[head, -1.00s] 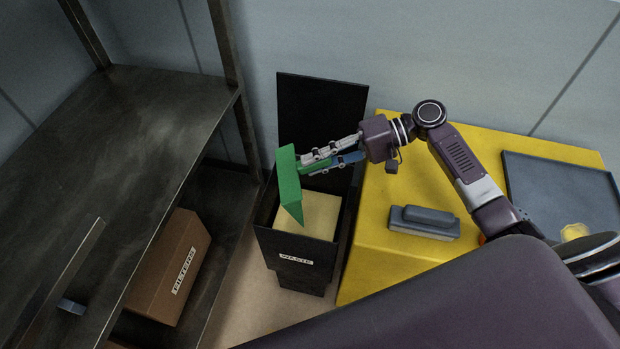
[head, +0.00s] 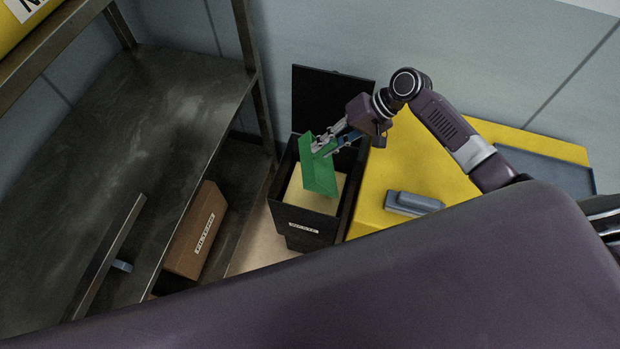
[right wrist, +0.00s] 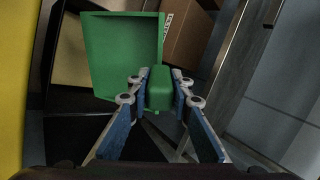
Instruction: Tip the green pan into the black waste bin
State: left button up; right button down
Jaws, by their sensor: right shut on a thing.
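The green pan (head: 322,176) hangs steeply tilted over the open mouth of the black waste bin (head: 283,212). My right gripper (head: 323,147) is shut on the pan's handle. In the right wrist view, the pan (right wrist: 122,52) shows a bare green inside, and its handle (right wrist: 160,92) sits between the fingers of the gripper (right wrist: 161,84). The bin's lid (head: 330,95) stands open at the back. A pale yellow surface (head: 297,192) shows inside the bin; I cannot tell whether the pan touches it. My left gripper is not in view.
A yellow bench (head: 378,195) stands right of the bin, with a grey brush-like block (head: 412,203) and a dark tray (head: 555,168) on it. A metal shelf (head: 160,120) stands left, with a brown FILTERS carton (head: 196,235) low down. A wall is behind.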

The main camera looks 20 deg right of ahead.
jog(key=shift+a+r+g+h+p, duration=0.15)
jog(key=shift+r+h+p, duration=0.45)
jog(key=shift+p, duration=1)
jog(key=shift+d+r+g+h+p, duration=0.1)
jog(key=shift+r+h+p, duration=0.15)
jog(key=shift+h+p, duration=0.95)
jog(key=shift+a+r+g+h+p, duration=0.15)
jog(key=shift+r+h+p, duration=0.25)
jog(key=shift+p, duration=1.6)
jog(key=shift+w+r+h+p, duration=0.1)
jog(key=shift+r+h+p, duration=0.05)
jog(key=shift+h+p, duration=0.25)
jog(key=shift+h, duration=0.5)
jog(key=shift+d+r+g+h, duration=0.15)
jog(key=shift+g+h, duration=0.25)
jog(key=shift+h, duration=0.6)
jog(key=shift+d, duration=0.1)
